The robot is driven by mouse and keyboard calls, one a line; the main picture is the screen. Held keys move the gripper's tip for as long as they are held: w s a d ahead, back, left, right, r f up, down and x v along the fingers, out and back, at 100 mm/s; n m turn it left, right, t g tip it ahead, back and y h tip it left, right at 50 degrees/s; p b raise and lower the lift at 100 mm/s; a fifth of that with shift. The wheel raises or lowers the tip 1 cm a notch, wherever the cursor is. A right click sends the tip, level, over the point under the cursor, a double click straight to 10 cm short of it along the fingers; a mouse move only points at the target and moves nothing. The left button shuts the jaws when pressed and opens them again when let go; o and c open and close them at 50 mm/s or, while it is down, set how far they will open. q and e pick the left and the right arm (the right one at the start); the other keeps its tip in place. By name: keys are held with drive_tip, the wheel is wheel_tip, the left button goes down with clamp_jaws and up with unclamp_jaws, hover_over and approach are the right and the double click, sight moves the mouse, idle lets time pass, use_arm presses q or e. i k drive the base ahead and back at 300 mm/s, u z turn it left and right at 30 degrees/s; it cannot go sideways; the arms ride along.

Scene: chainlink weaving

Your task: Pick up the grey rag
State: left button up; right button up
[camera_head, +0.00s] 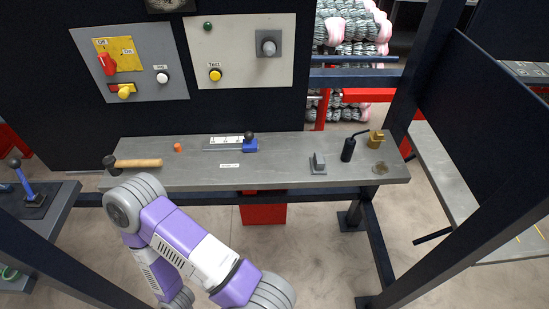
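I cannot make out a grey rag for certain. A small grey object (318,163) sits on the right half of the grey workbench (250,178); it has a flat base and a raised part, and I cannot tell whether it is cloth. One of my purple and white arms crosses the lower left, in front of the bench. Its gripper is not visible, and the other arm does not show. Neither gripper is seen near the grey object.
A hammer (139,163), an orange piece (178,147), a blue tool with a black knob (250,145), a black oil can (348,150) and a brass part (376,139) stand on the bench. Control panels (240,70) hang behind. A red bin (263,212) is below. Dark posts frame the right.

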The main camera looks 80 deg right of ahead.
sight(317, 162)
drive_tip(key=u, duration=0.1)
drive_tip(key=k, duration=1.25)
drive_tip(key=z, duration=1.15)
